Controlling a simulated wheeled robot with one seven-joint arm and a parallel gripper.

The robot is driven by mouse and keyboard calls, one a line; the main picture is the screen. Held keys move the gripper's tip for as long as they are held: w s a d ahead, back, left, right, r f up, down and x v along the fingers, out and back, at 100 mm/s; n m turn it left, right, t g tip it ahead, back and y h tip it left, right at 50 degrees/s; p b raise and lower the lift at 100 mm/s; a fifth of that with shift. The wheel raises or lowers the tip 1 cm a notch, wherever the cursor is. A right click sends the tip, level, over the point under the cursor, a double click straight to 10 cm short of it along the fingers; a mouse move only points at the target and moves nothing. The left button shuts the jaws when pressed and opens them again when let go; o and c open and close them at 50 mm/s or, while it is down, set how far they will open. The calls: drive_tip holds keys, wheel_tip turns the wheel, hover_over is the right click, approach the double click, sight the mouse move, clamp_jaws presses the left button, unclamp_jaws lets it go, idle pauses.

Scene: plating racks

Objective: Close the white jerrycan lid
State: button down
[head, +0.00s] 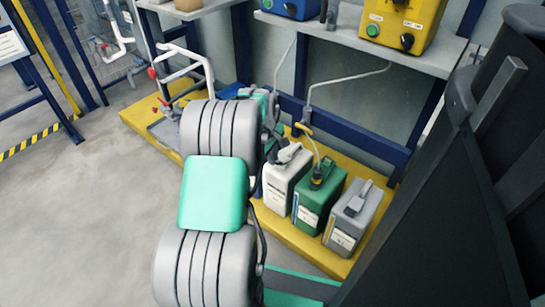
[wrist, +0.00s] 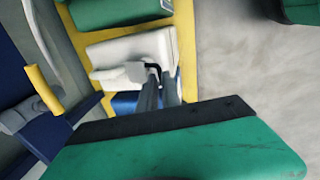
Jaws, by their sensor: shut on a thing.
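The white jerrycan (head: 279,185) stands on the yellow platform, at the left end of a row of cans. It also shows in the wrist view (wrist: 140,48), at the upper middle. Its white lid (wrist: 122,77) is at its near side there, beside my fingertips. My gripper (wrist: 158,82) has its dark fingers close together at the lid and is shut on it. The exact contact and how far the lid is tilted are hard to see. In the head view my arm hides most of the gripper beside the can's top.
A green jerrycan (head: 313,208) with a hose stands right beside the white one, then a grey jerrycan (head: 345,228). A shelf (head: 340,30) with yellow and blue boxes hangs above. White pipes (head: 185,68) stand at the back left. The floor at left (head: 80,200) is clear.

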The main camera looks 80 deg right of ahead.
drive_tip(key=shift+w, duration=0.1)
idle(0.5)
drive_tip(key=shift+w, duration=0.25)
drive_tip(key=c, duration=2.1)
unclamp_jaws()
drive_tip(key=shift+s+d, duration=0.1)
drive_tip(key=shift+s, duration=0.35)
drive_tip(key=o, duration=0.5)
drive_tip(key=shift+w+f, duration=0.1)
drive_tip(key=shift+w, duration=0.05)
drive_tip(key=shift+o, duration=0.2)
drive_tip(key=p+v, duration=0.3)
drive_tip(key=v, duration=0.4)
drive_tip(key=shift+a+r+p, duration=0.25)
drive_tip(key=shift+r+p, duration=0.1)
drive_tip(key=shift+p, duration=0.05)
drive_tip(key=shift+c, duration=0.4)
